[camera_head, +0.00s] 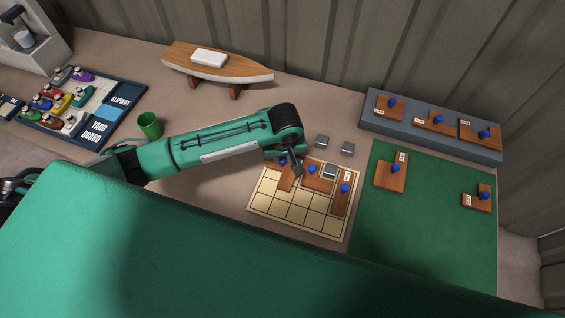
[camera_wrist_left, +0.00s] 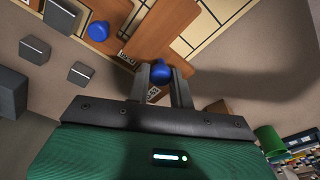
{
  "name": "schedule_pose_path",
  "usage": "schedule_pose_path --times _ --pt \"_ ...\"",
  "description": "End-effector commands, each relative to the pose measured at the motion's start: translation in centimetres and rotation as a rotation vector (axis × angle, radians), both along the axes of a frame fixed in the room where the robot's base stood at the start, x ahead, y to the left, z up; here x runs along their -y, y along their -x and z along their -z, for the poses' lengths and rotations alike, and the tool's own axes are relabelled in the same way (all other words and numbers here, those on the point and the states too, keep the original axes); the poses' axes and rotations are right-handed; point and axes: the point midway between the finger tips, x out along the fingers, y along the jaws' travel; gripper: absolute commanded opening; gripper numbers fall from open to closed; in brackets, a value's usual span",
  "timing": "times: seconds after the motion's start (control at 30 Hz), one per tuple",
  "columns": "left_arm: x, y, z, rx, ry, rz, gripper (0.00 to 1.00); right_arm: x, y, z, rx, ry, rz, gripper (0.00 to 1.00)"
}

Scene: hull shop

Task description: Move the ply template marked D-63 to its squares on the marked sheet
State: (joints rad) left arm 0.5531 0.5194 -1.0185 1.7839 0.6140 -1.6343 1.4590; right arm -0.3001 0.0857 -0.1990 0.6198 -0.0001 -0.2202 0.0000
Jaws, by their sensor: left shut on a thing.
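The marked sheet (camera_head: 290,213) is a pale gridded board. Brown ply templates with blue knobs are at its far edge: a middle one (camera_head: 318,184), a right one (camera_head: 341,200) and a left one (camera_head: 286,180) by the gripper. My left gripper (camera_head: 297,170) is shut over the sheet's far-left part, at the left template's knob. In the wrist view the fingers (camera_wrist_left: 160,78) close around a partly hidden dark blue knob. My right gripper is out of view.
Grey blocks (camera_head: 321,141) stand behind the sheet, one on it (camera_head: 331,172). A green mat (camera_head: 420,235) with two templates lies right; a grey shelf (camera_head: 430,139) with three stands behind. A green cup (camera_head: 149,125), model boat (camera_head: 215,69) and yard board (camera_head: 92,108) are left.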

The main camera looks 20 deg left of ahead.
Motion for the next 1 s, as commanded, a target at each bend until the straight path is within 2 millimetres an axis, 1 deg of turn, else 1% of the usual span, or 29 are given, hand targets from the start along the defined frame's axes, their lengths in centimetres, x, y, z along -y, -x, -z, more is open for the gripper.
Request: schedule_pose_path --times 0.17,0.3,0.4,0.8,0.83,0.9,0.93,1.0 --pt "0.0 0.0 1.4 0.0 -0.001 0.0 0.0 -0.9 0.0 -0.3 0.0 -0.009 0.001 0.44" --pt "0.0 0.0 3.6 -0.001 -0.002 -0.001 0.0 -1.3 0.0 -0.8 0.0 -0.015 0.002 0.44" --pt "0.0 0.0 4.7 0.0 -0.001 0.0 0.0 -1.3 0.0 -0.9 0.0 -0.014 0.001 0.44" --pt "0.0 0.0 5.3 0.0 0.001 0.0 0.0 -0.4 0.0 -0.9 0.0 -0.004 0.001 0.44" --pt "0.0 0.0 5.3 0.001 0.0 0.0 0.26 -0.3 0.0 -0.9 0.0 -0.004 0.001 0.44" --pt "0.0 0.0 5.3 0.001 0.0 0.0 0.4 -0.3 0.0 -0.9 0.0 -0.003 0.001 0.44" --pt "0.0 0.0 5.3 0.001 0.0 0.0 0.44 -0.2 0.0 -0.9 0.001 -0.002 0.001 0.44" --pt "0.0 0.0 5.3 0.001 0.0 0.0 0.44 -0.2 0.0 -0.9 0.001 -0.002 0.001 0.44"
